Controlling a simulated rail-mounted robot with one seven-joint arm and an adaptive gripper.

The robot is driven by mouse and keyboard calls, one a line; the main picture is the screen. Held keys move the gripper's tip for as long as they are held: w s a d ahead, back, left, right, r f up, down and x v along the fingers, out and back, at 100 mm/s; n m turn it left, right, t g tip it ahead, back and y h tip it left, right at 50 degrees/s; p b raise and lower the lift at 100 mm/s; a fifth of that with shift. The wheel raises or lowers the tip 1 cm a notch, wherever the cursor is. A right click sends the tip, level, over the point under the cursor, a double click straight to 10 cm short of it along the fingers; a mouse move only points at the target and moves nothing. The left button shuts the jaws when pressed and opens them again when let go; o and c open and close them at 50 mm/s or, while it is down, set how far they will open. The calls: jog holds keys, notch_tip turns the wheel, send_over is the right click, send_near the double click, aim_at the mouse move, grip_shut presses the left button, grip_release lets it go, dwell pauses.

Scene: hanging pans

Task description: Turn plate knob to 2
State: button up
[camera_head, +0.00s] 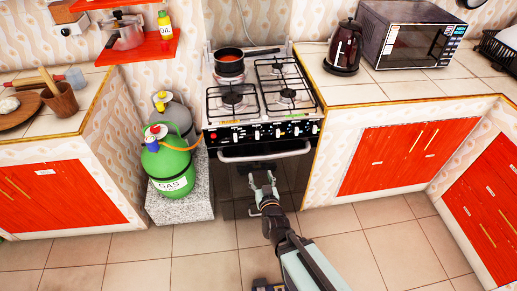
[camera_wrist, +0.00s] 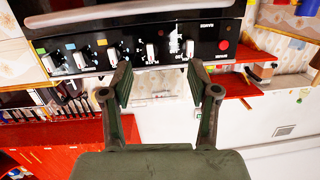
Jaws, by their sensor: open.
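The stove (camera_head: 262,95) has a black front panel with several white knobs (camera_head: 277,132) in a row and a red button at its left end. The knobs also show in the wrist view (camera_wrist: 151,53), where the red button is at the right. I cannot tell which one is the plate knob, nor read their settings. My gripper (camera_head: 264,181) is open and empty, in front of the oven door and below the handle. In the wrist view my gripper's fingers (camera_wrist: 166,82) are spread below the knob row, apart from the knobs.
The oven handle (camera_head: 264,154) juts out below the panel. A green gas cylinder (camera_head: 168,168) stands on a block at the left. A kettle (camera_head: 344,50) and microwave (camera_head: 408,35) are on the right counter.

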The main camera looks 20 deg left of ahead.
notch_tip(320, 180, up, 3)
jog(key=d+t, duration=0.1)
jog(key=t, duration=0.1)
jog(key=b, duration=1.3)
send_near(258, 136)
jog(key=x, duration=0.9)
jog(key=shift+w+a+p, duration=0.2)
jog(key=shift+a+p, duration=0.05)
jog(key=shift+p, duration=0.1)
jog(key=c, duration=1.1)
